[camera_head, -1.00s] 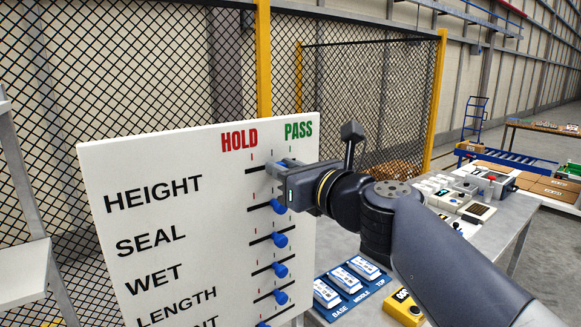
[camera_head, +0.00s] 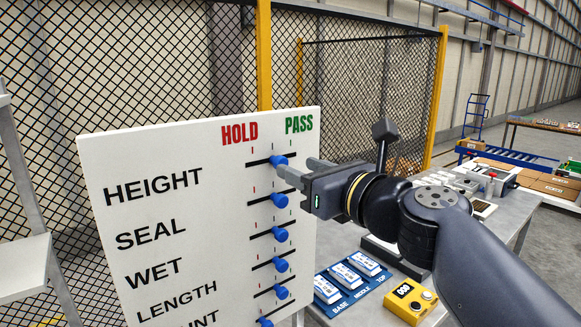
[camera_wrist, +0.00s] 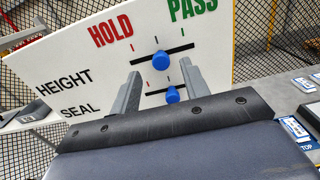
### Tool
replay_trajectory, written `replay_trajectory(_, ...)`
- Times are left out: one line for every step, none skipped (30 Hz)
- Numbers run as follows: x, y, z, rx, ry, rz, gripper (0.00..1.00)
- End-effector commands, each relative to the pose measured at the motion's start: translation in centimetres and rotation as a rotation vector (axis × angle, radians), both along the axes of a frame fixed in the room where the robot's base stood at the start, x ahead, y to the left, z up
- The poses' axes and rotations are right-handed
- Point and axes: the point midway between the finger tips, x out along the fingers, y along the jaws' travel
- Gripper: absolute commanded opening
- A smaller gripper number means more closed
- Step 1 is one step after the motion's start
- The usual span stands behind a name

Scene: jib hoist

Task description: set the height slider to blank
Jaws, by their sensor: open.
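The white board (camera_head: 150,160) carries rows of dark slots with blue knobs under red HOLD and green PASS headings. The HEIGHT knob (camera_head: 279,160) is at about the middle of its slot, near the unlabelled middle tick between the red and green ticks. It also shows in the wrist view (camera_wrist: 161,60) below that tick. My gripper (camera_head: 296,168) is open and empty, just right of and in front of the HEIGHT knob, apart from it. In the wrist view its fingers (camera_wrist: 161,79) stand either side of the line to the knob. The SEAL knob (camera_head: 280,200) is just below.
More blue knobs sit in lower rows, also near mid-slot. A table at right holds a blue tray (camera_head: 350,285) of labelled blocks, a yellow device (camera_head: 410,300) and other equipment. A mesh fence (camera_head: 370,100) stands behind the board.

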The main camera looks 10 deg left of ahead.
Motion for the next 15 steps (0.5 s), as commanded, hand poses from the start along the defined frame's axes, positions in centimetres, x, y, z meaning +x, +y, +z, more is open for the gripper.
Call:
replay_trajectory(-0.7,-0.9,-0.1,0.001,-0.002,-0.004,0.44)
replay_trajectory(-1.1,-1.3,-0.1,0.001,-0.003,-0.005,0.44)
replay_trajectory(-1.5,-1.8,-0.1,0.000,-0.003,-0.004,0.44)
replay_trajectory(-1.9,-2.2,-0.1,0.000,-0.003,-0.004,0.44)
replay_trajectory(-2.2,-2.6,-0.1,0.000,-0.001,-0.004,0.44)
replay_trajectory(-2.6,-3.0,-0.1,-0.001,-0.002,-0.004,0.44)
replay_trajectory(-2.8,-3.3,-0.1,-0.001,-0.002,-0.003,0.44)
replay_trajectory(-3.0,-3.5,-0.1,0.000,-0.001,-0.003,0.44)
replay_trajectory(-3.3,-3.8,-0.1,0.001,-0.001,-0.002,0.44)
replay_trajectory(-3.4,-3.9,-0.1,0.001,-0.001,-0.002,0.44)
replay_trajectory(-3.6,-4.1,-0.1,0.001,-0.001,-0.002,0.44)
replay_trajectory(-3.7,-4.2,-0.1,0.001,0.001,-0.001,0.44)
replay_trajectory(-3.8,-4.2,-0.1,0.001,0.001,-0.001,0.44)
replay_trajectory(-3.8,-4.3,-0.1,0.000,0.001,0.000,0.44)
replay_trajectory(-3.9,-4.3,-0.1,0.000,0.001,0.000,0.44)
